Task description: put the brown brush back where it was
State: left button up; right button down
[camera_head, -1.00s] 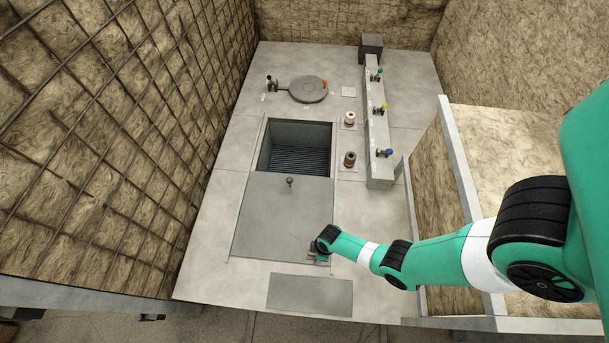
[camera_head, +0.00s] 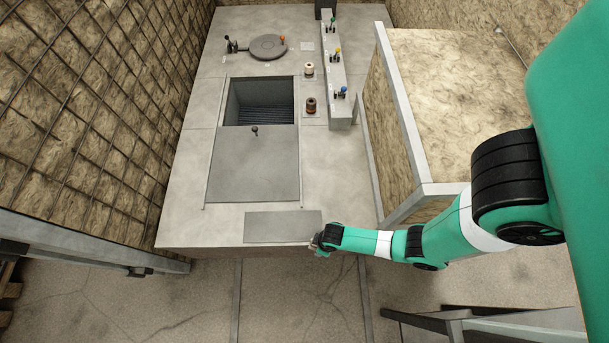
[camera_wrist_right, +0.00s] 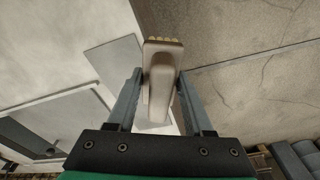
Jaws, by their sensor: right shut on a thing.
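My right gripper (camera_head: 316,246) hangs at the near edge of the grey worktop (camera_head: 190,190), just right of a flat dark grey plate. In the right wrist view it is shut on a taupe-brown brush (camera_wrist_right: 160,80) with pale tan bristle tufts at its far end. The brush lies lengthwise between the two fingers (camera_wrist_right: 160,102). The brush itself is too small to make out in the head view. My left gripper is out of view.
The grey plate (camera_head: 283,226) lies bare along the near edge. Beyond it are a sliding cover (camera_head: 254,165) and an open pit (camera_head: 259,100). A cream spool (camera_head: 309,69) and a brown spool (camera_head: 310,105) stand to the right, beside a raised bar with coloured valves (camera_head: 335,80).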

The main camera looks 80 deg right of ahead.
jog(key=shift+w+d, duration=0.25)
jog(key=w+d+f+b, duration=0.8)
jog(key=d+f+b, duration=0.1)
jog(key=b, duration=0.1)
jog(key=shift+w+d+f, duration=0.1)
jog(key=shift+w+f, duration=0.05)
jog(key=shift+w, duration=0.25)
jog(key=shift+w+d, duration=0.1)
jog(key=shift+w, duration=0.05)
jog(key=f+b, duration=0.3)
jog(key=b, duration=0.1)
jog(key=shift+w+d+f, duration=0.25)
jog(key=shift+w+d, duration=0.05)
jog(key=shift+f+b, duration=0.3)
jog(key=shift+s+r, duration=0.1)
jog(key=shift+r, duration=0.1)
jog(key=shift+f, duration=0.2)
jog(key=shift+c, duration=1.5)
grip_release()
jog(key=shift+r, duration=0.1)
